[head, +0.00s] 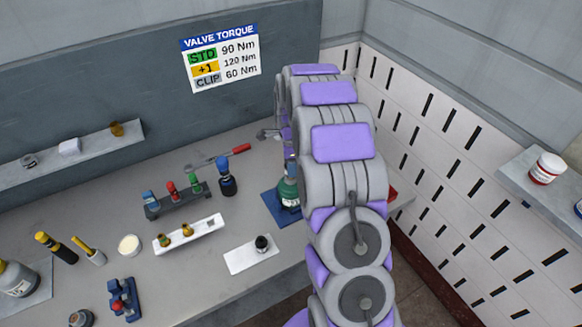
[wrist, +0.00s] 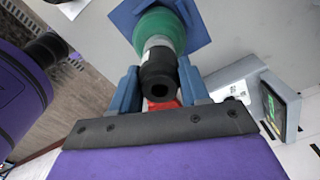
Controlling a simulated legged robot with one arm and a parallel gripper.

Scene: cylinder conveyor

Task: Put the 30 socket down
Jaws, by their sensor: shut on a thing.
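In the wrist view my gripper (wrist: 160,84) has its two blue fingers on either side of a black socket (wrist: 158,76), shut on it. The socket's open round end faces the camera, and no size mark is readable on it. Just beyond it is a green-shouldered cylinder (wrist: 158,28) with a grey neck, on a blue mat (wrist: 122,14). I cannot tell whether the socket touches the neck. In the head view the green cylinder (head: 288,192) and blue mat (head: 272,207) are partly behind my arm. My gripper is hidden there.
A rack (head: 178,204) holds several coloured tools. A white plate (head: 240,258) carries a small black piece (head: 262,243). A white tray (head: 188,234) holds small brass parts. A red-handled tool (head: 228,158) lies behind. A screen device (wrist: 275,108) stands right in the wrist view.

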